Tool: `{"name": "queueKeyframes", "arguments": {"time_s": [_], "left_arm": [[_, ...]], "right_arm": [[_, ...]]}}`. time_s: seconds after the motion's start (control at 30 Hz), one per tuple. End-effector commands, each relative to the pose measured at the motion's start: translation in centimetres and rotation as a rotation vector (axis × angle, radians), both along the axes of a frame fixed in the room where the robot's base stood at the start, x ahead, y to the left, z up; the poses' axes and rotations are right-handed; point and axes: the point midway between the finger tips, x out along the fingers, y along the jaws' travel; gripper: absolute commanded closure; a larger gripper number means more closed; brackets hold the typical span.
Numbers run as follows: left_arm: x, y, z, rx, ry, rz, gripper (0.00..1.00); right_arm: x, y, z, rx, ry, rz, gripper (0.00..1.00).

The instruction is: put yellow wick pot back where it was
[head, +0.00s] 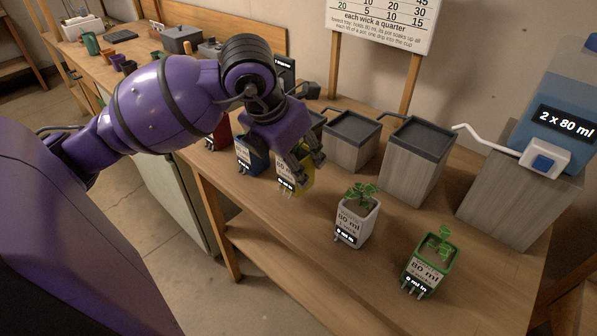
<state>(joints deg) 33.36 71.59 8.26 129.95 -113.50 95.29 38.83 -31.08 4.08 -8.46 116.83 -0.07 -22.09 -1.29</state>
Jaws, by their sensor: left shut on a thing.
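The yellow wick pot (294,184) is on the wooden bench, in the middle of the head view, with a white label that is partly covered. My left gripper (306,160) reaches over it from the left and is shut on its upper part. The gripper hides the pot's top, so I cannot see any plant in it. Whether the pot's base touches the bench is hard to tell. The blue pot (250,158) stands just to its left, and the white pot (355,222) with a green plant stands to its right. My right gripper is not in view.
A green pot (431,266) stands near the front right. A red pot (217,136) is partly behind my arm. Grey lidded troughs (415,165) line the back. A dispenser reading "2 x 80 ml" (550,150) is at the right. Bare bench (330,275) lies in front of the pots.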

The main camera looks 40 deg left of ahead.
Motion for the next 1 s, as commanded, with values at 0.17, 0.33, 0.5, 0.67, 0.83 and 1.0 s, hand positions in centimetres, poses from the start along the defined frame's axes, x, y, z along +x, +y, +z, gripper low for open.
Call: {"name": "queueKeyframes", "arguments": {"time_s": [0.17, 0.33, 0.5, 0.67, 0.83, 1.0], "left_arm": [[1.1, 0.0, -1.5, -0.001, 0.002, 0.0, 0.92], [0.9, 0.0, -3.9, 0.0, 0.002, 0.0, 0.92], [0.9, 0.0, -4.2, 0.0, 0.0, -0.001, 0.92], [0.9, 0.0, -4.2, 0.0, 0.0, -0.001, 0.92], [0.9, 0.0, -4.6, 0.0, 0.001, 0.0, 0.47], [0.9, 0.0, -4.5, 0.0, 0.001, 0.0, 0.35]], "right_arm": [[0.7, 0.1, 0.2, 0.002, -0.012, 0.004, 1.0], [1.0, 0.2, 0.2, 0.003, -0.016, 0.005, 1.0], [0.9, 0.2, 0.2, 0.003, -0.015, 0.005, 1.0], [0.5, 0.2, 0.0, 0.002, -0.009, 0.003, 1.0], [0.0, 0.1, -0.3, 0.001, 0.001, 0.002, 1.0], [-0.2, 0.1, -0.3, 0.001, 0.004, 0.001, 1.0]]}}
